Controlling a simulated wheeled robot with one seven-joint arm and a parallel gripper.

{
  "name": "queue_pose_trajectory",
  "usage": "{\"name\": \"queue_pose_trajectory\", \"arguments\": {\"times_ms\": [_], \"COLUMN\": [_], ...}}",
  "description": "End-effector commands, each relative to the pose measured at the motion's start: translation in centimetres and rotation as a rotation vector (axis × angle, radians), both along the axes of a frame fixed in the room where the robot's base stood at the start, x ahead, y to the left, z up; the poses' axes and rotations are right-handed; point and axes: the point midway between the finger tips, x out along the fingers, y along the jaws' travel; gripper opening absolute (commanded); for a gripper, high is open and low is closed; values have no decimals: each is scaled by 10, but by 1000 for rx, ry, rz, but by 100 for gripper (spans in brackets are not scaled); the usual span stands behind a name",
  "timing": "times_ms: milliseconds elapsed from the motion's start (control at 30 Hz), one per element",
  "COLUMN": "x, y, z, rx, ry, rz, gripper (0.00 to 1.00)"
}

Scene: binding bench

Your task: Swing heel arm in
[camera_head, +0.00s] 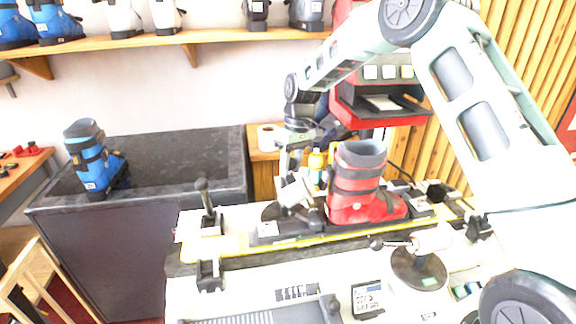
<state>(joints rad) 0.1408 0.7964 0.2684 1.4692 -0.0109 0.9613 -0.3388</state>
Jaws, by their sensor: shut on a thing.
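A red ski boot (360,188) with a dark cuff stands upright on the bench's black fixture, toe to the right. My gripper (297,196) reaches down just left of the boot's heel. It is shut on the heel arm (314,217), a dark piece low behind the heel. The gripper and wrist hide part of the arm, and I cannot tell whether it touches the boot. The fixture's black base (268,233) lies on a yellow-edged bench top.
A black upright lever (206,205) stands at the left of the bench. A round-based device with a handle (419,266) stands in front. A red machine (377,103) rises behind the red boot.

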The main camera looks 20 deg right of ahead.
Motion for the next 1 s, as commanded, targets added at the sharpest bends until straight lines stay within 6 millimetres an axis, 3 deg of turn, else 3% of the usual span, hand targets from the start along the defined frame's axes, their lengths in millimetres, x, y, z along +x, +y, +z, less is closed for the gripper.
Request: {"name": "queue_pose_trajectory", "arguments": {"times_ms": [433, 467, 500, 833, 1000], "x": [1, 1, 1, 1, 3], "y": [-3, -3, -3, -2, -5], "z": [1, 1, 1, 2, 18], "rx": [-3, -3, -3, -1, -1], "ry": [-3, -3, -3, -2, -7], "rz": [8, 8, 7, 7, 6], "gripper": [0, 42, 54, 55, 55]}}
